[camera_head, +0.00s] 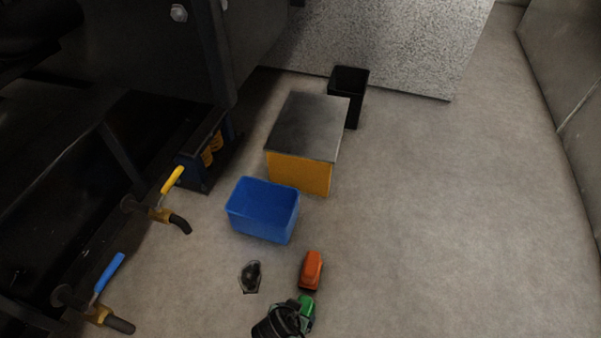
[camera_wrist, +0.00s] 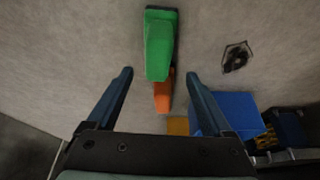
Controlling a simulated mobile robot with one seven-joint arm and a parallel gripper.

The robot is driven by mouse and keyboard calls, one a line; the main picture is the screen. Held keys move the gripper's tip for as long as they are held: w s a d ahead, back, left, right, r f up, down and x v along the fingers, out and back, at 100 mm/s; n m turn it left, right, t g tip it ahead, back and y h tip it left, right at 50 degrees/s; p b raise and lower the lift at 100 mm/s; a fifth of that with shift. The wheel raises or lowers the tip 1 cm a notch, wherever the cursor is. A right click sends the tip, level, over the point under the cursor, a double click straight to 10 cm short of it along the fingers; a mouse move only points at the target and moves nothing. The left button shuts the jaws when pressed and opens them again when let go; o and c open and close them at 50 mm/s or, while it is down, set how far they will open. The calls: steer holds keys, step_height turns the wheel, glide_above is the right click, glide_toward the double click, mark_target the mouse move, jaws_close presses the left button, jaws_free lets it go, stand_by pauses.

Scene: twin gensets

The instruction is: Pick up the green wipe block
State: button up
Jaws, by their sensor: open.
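The green wipe block (camera_head: 307,311) lies on the floor at the bottom of the head view, partly hidden by my gripper (camera_head: 281,322). In the wrist view the green block (camera_wrist: 159,45) is at the top centre, ahead of and between the lines of the two fingers. My gripper (camera_wrist: 160,78) is open and empty, with a finger on each side and clear space between them. The block is not held. How high the fingers are above the floor is hard to tell.
An orange block (camera_head: 312,270) lies just beyond the green one. A small dark object (camera_head: 251,276) lies to the left. A blue bin (camera_head: 262,222) and a yellow box with a grey top (camera_head: 299,175) stand behind. Valves with yellow (camera_head: 172,180) and blue (camera_head: 109,272) handles project at left. Right floor is clear.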

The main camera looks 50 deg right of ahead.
mark_target(308, 307)
steer(key=shift+b+x, duration=0.3)
steer(key=shift+x, duration=0.55)
steer(key=b+x, duration=0.5)
steer(key=shift+s+f, duration=0.15)
steer(key=shift+c, duration=0.3)
jaws_close()
